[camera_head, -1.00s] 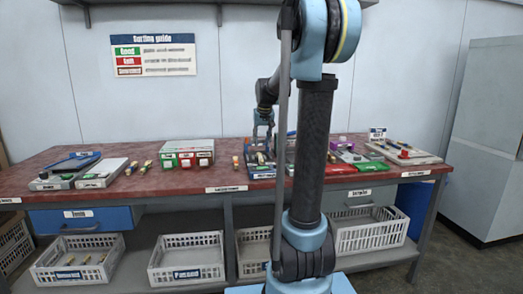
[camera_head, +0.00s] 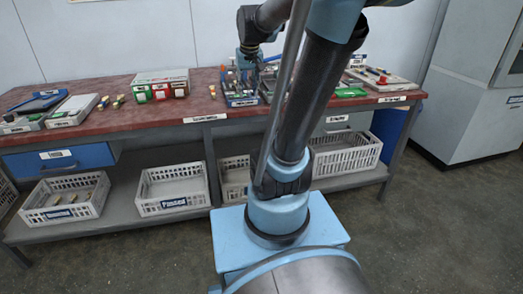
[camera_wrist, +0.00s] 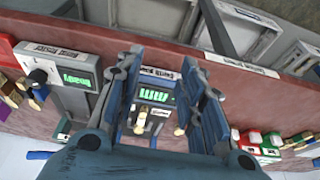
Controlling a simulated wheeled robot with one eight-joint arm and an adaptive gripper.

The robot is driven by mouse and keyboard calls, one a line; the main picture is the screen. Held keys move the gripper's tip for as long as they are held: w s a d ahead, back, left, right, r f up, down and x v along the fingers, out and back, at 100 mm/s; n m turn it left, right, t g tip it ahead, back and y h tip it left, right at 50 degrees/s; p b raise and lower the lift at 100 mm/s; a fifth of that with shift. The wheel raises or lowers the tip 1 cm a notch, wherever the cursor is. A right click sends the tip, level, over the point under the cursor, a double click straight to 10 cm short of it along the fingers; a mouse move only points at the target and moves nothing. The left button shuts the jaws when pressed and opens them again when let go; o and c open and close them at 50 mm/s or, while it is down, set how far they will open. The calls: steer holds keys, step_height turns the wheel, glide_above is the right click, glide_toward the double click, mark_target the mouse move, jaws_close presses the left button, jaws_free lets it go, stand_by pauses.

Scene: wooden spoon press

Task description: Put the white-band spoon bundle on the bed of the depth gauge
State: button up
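My gripper (camera_wrist: 168,75) is open in the wrist view, its two dark blue fingers wide apart with nothing visibly clamped between them. Beyond and between the fingers is a device with a green screen reading "mm" (camera_wrist: 156,95), which looks like the depth gauge. Small tan, spoon-like pieces (camera_wrist: 179,117) show at it. In the head view my gripper (camera_head: 248,64) is above the dark blue device (camera_head: 240,100) at mid-table. A small tan bundle (camera_head: 212,91) lies on the table to its left. I cannot make out a white band on any bundle.
A second device with a green screen (camera_wrist: 76,75) stands close beside in the wrist view. A board with small items (camera_head: 385,79) is on the right.

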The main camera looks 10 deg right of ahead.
steer(key=s+f, duration=0.7)
steer(key=s, duration=0.3)
steer(key=s+f+g, duration=0.1)
steer(key=s+f, duration=0.7)
steer(key=s, duration=0.2)
steer(key=shift+s+d, duration=0.15)
steer(key=shift+s, duration=0.25)
steer(key=shift+w+f, duration=0.2)
steer(key=shift+w, duration=0.25)
